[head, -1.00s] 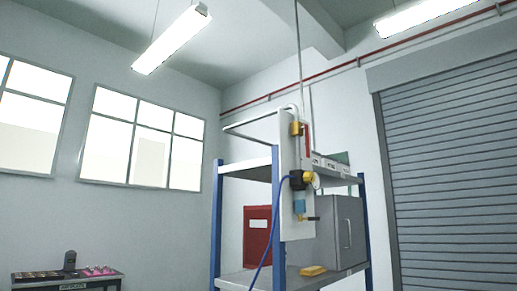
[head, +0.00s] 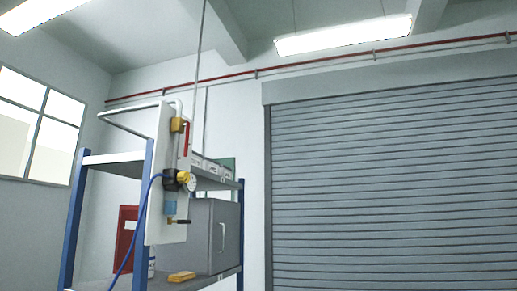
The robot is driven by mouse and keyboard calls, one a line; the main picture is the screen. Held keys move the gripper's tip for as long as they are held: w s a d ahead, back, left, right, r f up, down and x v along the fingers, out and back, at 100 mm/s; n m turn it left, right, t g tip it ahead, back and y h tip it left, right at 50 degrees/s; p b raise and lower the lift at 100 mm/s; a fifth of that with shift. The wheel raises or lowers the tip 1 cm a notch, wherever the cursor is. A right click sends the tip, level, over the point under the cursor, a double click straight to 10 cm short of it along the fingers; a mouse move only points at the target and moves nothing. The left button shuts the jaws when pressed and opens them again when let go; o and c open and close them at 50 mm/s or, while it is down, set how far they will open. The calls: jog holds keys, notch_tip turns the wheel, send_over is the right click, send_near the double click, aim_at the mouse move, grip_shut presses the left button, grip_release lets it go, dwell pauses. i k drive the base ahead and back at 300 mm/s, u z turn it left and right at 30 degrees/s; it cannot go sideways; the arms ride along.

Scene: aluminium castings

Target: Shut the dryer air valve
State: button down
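In the head view, a white upright panel (head: 156,212) at the left front of a shelf rack carries the air fittings. A yellow valve body (head: 178,125) sits near its top, with a red lever (head: 187,139) pointing down along the pipe. Below it are a black and yellow regulator with a round gauge (head: 191,184), a blue bowl (head: 170,207) and a small dark-handled brass fitting (head: 178,221) at the bottom. A blue hose (head: 138,226) runs down to the left. My gripper is not in view.
The rack has blue posts (head: 72,219) and grey shelves. It holds a grey cabinet (head: 224,240), a red box (head: 125,236), a yellow item (head: 182,276) and white boxes. A grey roller shutter (head: 392,190) fills the right. The floor is not visible.

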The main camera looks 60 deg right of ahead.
aim_at(187, 124)
jog(key=z, duration=1.3)
